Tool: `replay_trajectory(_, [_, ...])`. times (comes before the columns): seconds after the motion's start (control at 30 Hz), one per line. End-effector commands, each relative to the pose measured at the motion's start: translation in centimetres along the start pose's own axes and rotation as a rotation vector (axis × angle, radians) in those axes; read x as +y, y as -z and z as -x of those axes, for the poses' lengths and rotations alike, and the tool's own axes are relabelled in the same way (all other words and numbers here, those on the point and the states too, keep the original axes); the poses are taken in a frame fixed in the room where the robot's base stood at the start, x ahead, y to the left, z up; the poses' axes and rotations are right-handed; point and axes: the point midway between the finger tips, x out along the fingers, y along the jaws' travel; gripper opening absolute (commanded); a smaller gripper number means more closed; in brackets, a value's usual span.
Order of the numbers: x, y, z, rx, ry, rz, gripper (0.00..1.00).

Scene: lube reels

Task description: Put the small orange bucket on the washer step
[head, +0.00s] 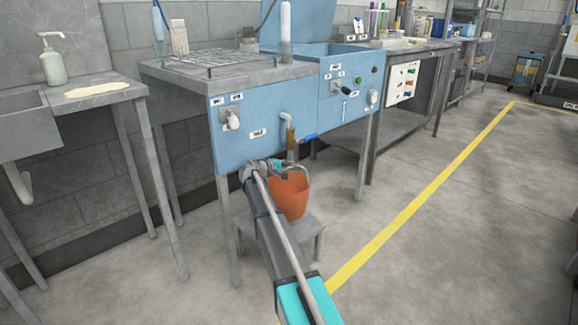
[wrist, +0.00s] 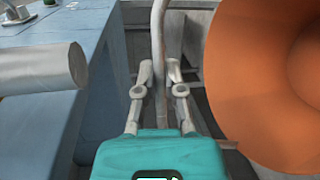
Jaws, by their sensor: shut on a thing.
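The small orange bucket (head: 290,196) is in front of the blue washer, below its drain pipe. In the head view it appears over the washer step (head: 312,226), a low grey stool. I cannot tell whether its base touches the step. In the wrist view the bucket (wrist: 270,90) fills the right side, with its opening facing the camera. My gripper (head: 278,164) is at the bucket's upper left. In the wrist view my gripper (wrist: 158,75) is shut on the bucket's thin grey handle (wrist: 158,25). My arm hides part of the step.
The blue washer (head: 265,135) stands close behind my gripper. Its drain pipe (head: 290,135) hangs just above the bucket. A grey side table (head: 95,92) stands left. Open floor (head: 440,230) lies right.

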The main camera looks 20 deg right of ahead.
Motion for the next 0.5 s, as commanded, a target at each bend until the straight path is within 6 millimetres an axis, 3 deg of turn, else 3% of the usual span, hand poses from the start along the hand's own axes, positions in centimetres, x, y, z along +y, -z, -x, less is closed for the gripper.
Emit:
replay_trajectory(0.03, [0.5,0.8,-0.5,-0.004,0.000,0.000,0.00])
replay_trajectory(0.17, [0.0,0.7,-0.8,-0.007,0.001,-0.001,0.00])
replay_trajectory(0.5, [-2.6,0.4,-1.3,-0.008,0.002,-0.002,0.00])
